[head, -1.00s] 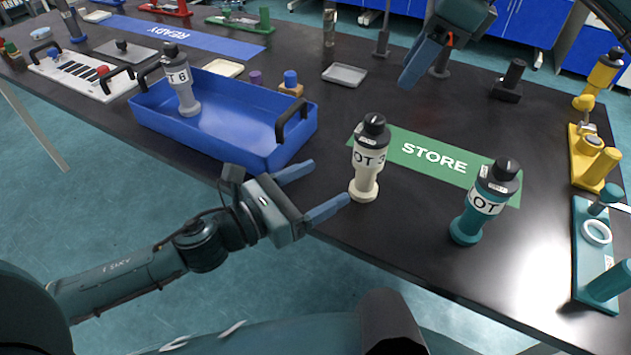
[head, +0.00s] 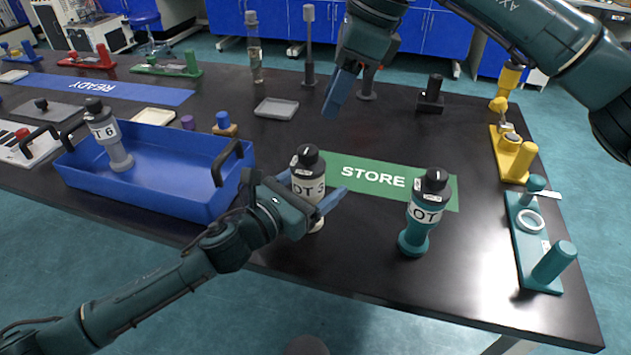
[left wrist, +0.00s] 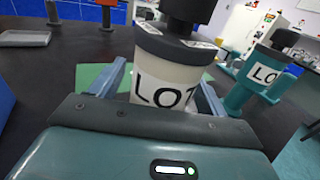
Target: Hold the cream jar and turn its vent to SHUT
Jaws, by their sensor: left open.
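The cream jar (head: 309,187), labelled LOT 3, stands upright at the table's front edge, left of the green STORE mat (head: 372,176). It has a dark collar and black top knob (head: 307,155) with a white mark; I cannot read the vent setting. My left gripper (head: 313,191) is open, its fingers on either side of the jar's body. The left wrist view shows the jar (left wrist: 165,88) between the two fingers, with a gap visible on the left; its knob top is cut off. My right gripper (head: 338,97) hangs above the table behind the jar; its finger opening is unclear.
A teal jar (head: 419,222) stands to the right on the mat's front edge. A blue tray (head: 190,196) with a grey jar (head: 111,144) is at left. A teal fixture (head: 524,247) and yellow fixture (head: 510,163) line the right side. A grey dish (head: 276,108) lies behind.

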